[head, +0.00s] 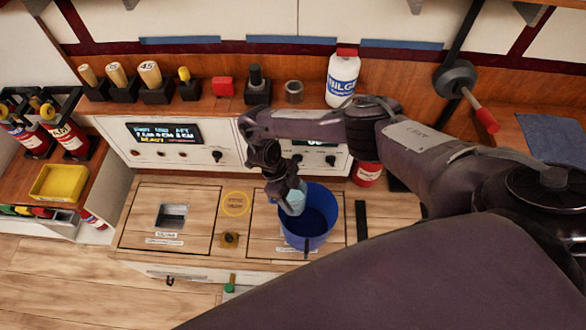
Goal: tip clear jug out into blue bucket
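The blue bucket (318,237) stands on the wooden counter, right of centre. My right gripper (290,192) reaches down from above at the bucket's left rim. A small pale, bluish see-through jug (295,202) is at its fingertips, tilted, over the left part of the bucket's mouth. The gripper looks shut on the jug, though the fingers are small and partly hidden. I cannot tell whether anything is flowing out of the jug. My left gripper is not in view.
A white panel with a display (163,134) stands behind the counter. The shelf above holds a white bottle (342,80) and several wooden-handled plugs. A recessed metal basin (172,216) lies left of the bucket. A yellow tray (58,183) sits at far left. My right arm covers the right side.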

